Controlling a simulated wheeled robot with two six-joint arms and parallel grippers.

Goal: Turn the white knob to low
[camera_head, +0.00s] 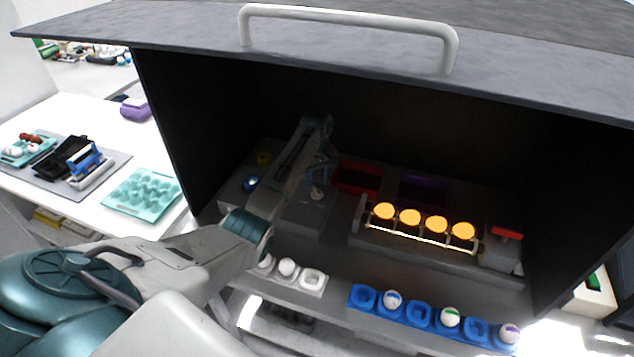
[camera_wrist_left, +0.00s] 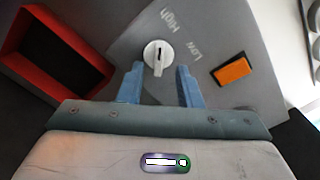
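The white knob (camera_wrist_left: 157,56) is on a grey panel with the words High and Low printed beyond it. Its dark mark points roughly up in the left wrist view, nearer High than Low. In the head view the knob (camera_head: 317,193) is small and partly hidden by my gripper. My left gripper (camera_wrist_left: 158,78) is open, with its two blue fingers apart. The knob lies between and just ahead of the fingertips; I cannot tell whether they touch it. In the head view the left gripper (camera_head: 320,177) reaches down into the dark box. My right gripper is not in view.
An orange button (camera_wrist_left: 231,70) is right of the knob. A red bin (camera_wrist_left: 22,68) is at left. The head view shows a roller rack (camera_head: 420,237) with glowing eggs, a blue egg holder (camera_head: 419,315), and the box's raised lid (camera_head: 345,55) overhead.

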